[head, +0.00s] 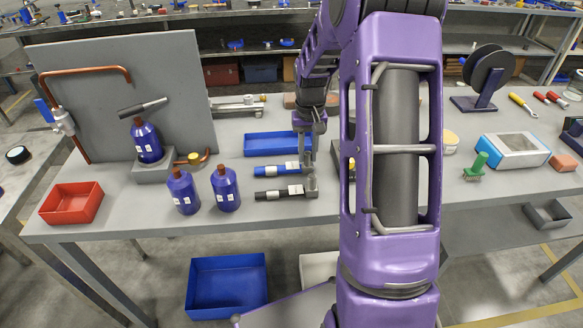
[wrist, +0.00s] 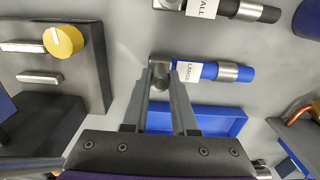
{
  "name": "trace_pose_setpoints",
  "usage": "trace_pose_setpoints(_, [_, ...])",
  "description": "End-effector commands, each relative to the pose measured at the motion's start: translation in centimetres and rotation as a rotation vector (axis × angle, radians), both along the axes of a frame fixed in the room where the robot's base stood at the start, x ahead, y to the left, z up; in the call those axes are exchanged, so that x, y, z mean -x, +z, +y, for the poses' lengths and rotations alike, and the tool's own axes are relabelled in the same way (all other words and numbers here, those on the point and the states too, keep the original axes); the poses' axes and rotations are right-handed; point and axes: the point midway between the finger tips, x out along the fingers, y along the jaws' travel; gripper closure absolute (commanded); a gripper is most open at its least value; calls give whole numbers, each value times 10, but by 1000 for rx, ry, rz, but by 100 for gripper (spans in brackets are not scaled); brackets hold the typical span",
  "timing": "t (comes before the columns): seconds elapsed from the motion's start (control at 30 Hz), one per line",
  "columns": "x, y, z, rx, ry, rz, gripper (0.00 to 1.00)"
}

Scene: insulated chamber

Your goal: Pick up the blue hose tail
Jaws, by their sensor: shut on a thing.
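The blue hose tail (head: 271,171) lies level near the front middle of the bench, with a white label and a metal fitting at its right end. In the wrist view the blue hose tail (wrist: 226,73) points right, its label reading "LARGE". My gripper (head: 307,163) comes down from above onto the fitting end. In the wrist view my gripper (wrist: 160,76) has its fingers shut on the grey metal fitting. I cannot tell whether the tail is clear of the bench top. A similar black hose tail (head: 271,195) lies in front of it, apart.
A blue tray (head: 277,145) lies just behind the hose tails. Two blue bottles (head: 184,192) (head: 225,188) stand to the left, and a red tray (head: 71,204) is farther left. In the wrist view a dark box with a yellow knob (wrist: 64,41) is beside my gripper.

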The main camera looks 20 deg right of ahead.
Motion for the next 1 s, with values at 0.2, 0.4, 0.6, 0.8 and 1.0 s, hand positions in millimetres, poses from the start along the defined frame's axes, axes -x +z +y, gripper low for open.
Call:
trace_pose_setpoints(0.2, [0,0,0,0,0,0,100])
trace_pose_setpoints(0.4, [0,0,0,0,0,0,100])
trace_pose_setpoints(0.6, [0,3,0,0,0,0,100])
trace_pose_setpoints(0.8, [0,18,0,0,0,-1,100])
trace_pose_setpoints(1.0, [0,34,0,0,0,0,100])
